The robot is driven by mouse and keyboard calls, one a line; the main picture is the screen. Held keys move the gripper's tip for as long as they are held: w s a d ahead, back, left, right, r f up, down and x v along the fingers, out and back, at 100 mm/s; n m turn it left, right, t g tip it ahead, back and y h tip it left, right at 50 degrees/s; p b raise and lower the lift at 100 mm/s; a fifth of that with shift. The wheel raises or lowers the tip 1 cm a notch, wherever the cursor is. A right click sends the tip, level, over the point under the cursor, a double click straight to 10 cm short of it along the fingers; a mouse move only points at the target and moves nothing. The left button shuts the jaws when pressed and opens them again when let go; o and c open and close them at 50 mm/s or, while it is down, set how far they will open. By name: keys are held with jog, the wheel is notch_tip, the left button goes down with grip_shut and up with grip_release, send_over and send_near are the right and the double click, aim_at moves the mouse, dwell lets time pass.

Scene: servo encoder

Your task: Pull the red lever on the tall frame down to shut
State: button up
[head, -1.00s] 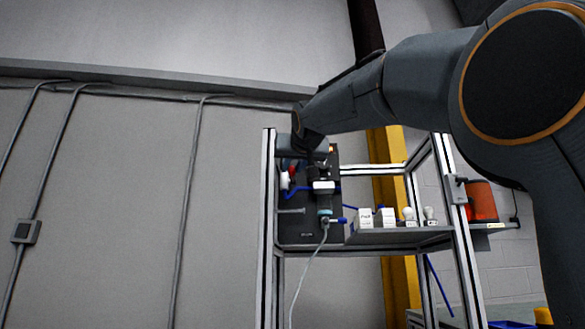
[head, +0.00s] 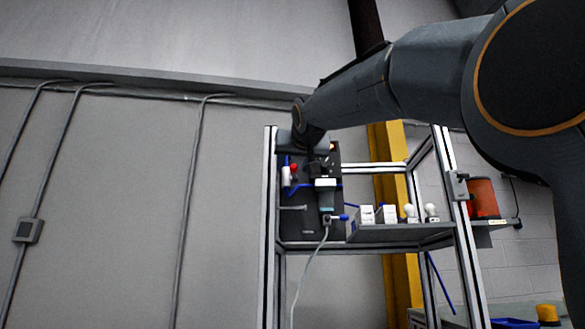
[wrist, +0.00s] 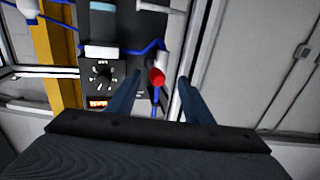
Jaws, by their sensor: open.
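The red lever (head: 293,168) is on the dark panel (head: 265,215) of the tall frame (head: 268,230), near the panel's upper left in the head view. Its red end also shows in the wrist view (wrist: 156,77), where the panel appears upside down. My gripper (wrist: 161,78) is open, and the red end shows between its two fingertips. No contact is clear, and I cannot tell how far ahead of the fingertips the lever lies. In the head view my wrist hangs at the panel's upper edge, and the fingers are hard to make out there.
A black dial (wrist: 101,75) and an orange-lit display (wrist: 97,102) are beside the lever in the wrist view. A plugged-in cable (head: 308,258) hangs from the panel. A shelf (head: 405,235) with white parts is to the right.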

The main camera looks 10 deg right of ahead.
jog(key=s+a+b, duration=0.2)
jog(key=s+b, duration=0.2)
jog(key=s, duration=0.3)
jog(key=shift+s+a, duration=0.2)
jog(key=shift+s, duration=0.1)
dwell(0.5)
jog(key=w+f+n+g, duration=0.15)
jog(key=w+f, duration=0.25)
jog(key=f, duration=0.8)
jog(key=w+f+m+g, duration=0.1)
jog(key=w+f+g, duration=0.25)
jog(key=f, duration=0.85)
notch_tip(320, 180, down, 23)
jog(key=s+d+g, duration=0.1)
jog(key=s+g, duration=0.1)
jog(key=g, duration=0.2)
jog(key=s+d+f+g, duration=0.1)
jog(key=s+f+g, duration=0.3)
jog(key=s+f, duration=1)
jog(key=s+d+f+g+y+p, duration=0.1)
jog(key=s+f+g, duration=0.4)
jog(key=s+f, duration=1)
notch_tip(320, 180, down, 6)
jog(key=shift+s+d+f, duration=0.15)
jog(key=shift+d+f, duration=0.05)
